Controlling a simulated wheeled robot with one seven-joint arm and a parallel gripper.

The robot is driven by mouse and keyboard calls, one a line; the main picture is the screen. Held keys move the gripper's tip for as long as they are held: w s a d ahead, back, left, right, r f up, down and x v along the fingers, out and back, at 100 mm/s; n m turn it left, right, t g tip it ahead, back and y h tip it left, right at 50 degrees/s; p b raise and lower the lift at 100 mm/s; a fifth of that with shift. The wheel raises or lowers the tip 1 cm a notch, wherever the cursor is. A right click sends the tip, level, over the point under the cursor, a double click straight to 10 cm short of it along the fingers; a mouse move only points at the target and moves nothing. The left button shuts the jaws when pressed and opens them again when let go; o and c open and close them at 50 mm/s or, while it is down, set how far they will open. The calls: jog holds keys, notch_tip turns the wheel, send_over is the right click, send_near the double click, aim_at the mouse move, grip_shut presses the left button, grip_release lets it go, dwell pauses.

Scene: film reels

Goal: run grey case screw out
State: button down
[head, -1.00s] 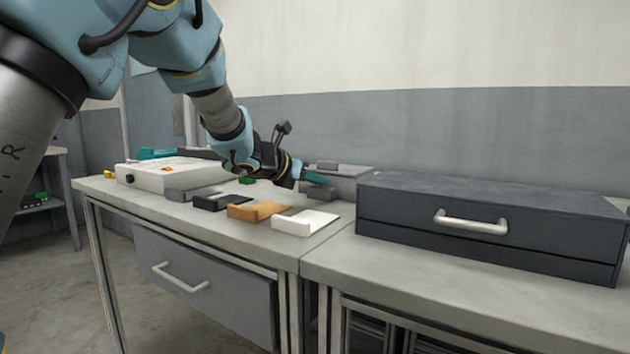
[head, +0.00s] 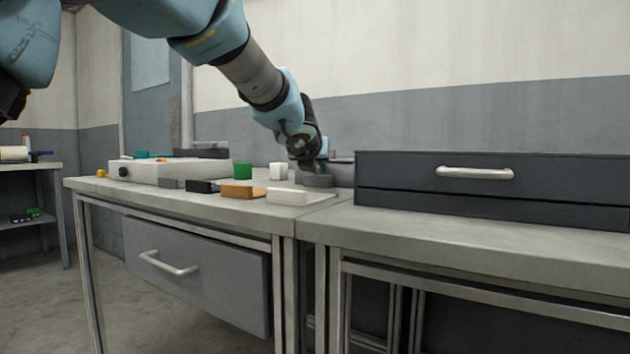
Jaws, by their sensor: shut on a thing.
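A low, rounded dark grey case (head: 319,181) sits on the bench near the joint between the two worktops. My gripper (head: 308,170) points down at the top of this case. Its jaws are shut at the case's top, where the screw would be. The screw itself is hidden by the fingers or too small to make out. The case rests on the bench.
A green cylinder (head: 243,170) and a white one (head: 277,171) stand left of my gripper. Black (head: 202,187), orange (head: 242,191) and white (head: 287,197) blocks lie along the front. A dark drawer chest (head: 490,190) stands close on the right. A white box (head: 150,171) is at left.

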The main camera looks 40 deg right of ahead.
jog(key=shift+n+t, duration=0.3)
jog(key=c, duration=0.8)
grip_release()
jog(key=shift+o, duration=0.4)
jog(key=shift+s, duration=0.1)
jog(key=shift+d, duration=0.1)
jog(key=shift+r, duration=0.1)
